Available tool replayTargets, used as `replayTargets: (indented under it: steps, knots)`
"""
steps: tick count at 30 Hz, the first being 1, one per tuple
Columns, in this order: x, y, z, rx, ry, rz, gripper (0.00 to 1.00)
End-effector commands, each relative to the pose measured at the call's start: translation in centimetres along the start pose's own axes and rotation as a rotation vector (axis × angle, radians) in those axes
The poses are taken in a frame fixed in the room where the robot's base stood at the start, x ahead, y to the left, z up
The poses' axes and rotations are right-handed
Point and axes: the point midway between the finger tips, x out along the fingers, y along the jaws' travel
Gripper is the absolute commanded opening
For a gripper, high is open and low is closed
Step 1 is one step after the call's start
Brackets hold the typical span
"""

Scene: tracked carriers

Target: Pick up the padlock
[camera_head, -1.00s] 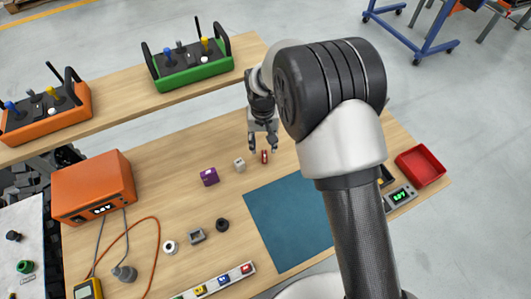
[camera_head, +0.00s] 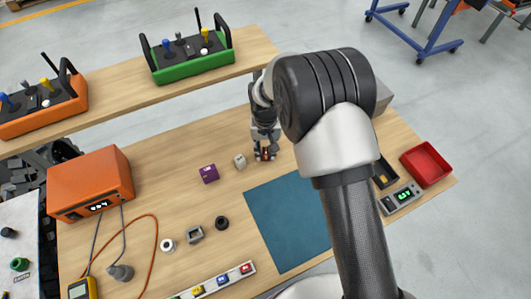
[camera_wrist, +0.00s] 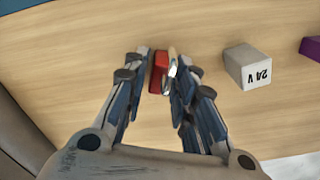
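The padlock has a red body (camera_wrist: 159,72) with a pale metal part at its right side in the wrist view. It lies on the wooden workbench (camera_head: 150,205) and shows as a small red spot in the head view (camera_head: 265,153). My gripper (camera_wrist: 162,78) points down around it, one finger on each side. The fingers are very near the padlock; whether both touch and press on it cannot be told. The fingers partly hide the padlock in both views.
A grey 24V block (camera_wrist: 249,68) stands right of my gripper in the wrist view, with a purple block (camera_head: 209,174) beyond it. A teal mat (camera_head: 285,225) lies in front. A red tray (camera_head: 426,165) and a small scale (camera_head: 400,198) are at the right. A raised shelf (camera_head: 110,90) runs behind.

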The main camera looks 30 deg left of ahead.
Motion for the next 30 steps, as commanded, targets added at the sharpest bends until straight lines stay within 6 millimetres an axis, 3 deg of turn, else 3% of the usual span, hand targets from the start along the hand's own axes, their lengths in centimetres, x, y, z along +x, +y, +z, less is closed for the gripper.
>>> replayTargets:
  steps: [10, 23, 30]
  knots:
    - [0.0, 0.0, 0.0, 0.000, 0.000, 0.000, 0.00]
    - [-0.4, 0.0, 0.0, 0.000, 0.000, 0.000, 0.00]
    - [-3.4, 0.0, -0.1, 0.000, 0.003, -0.001, 0.00]
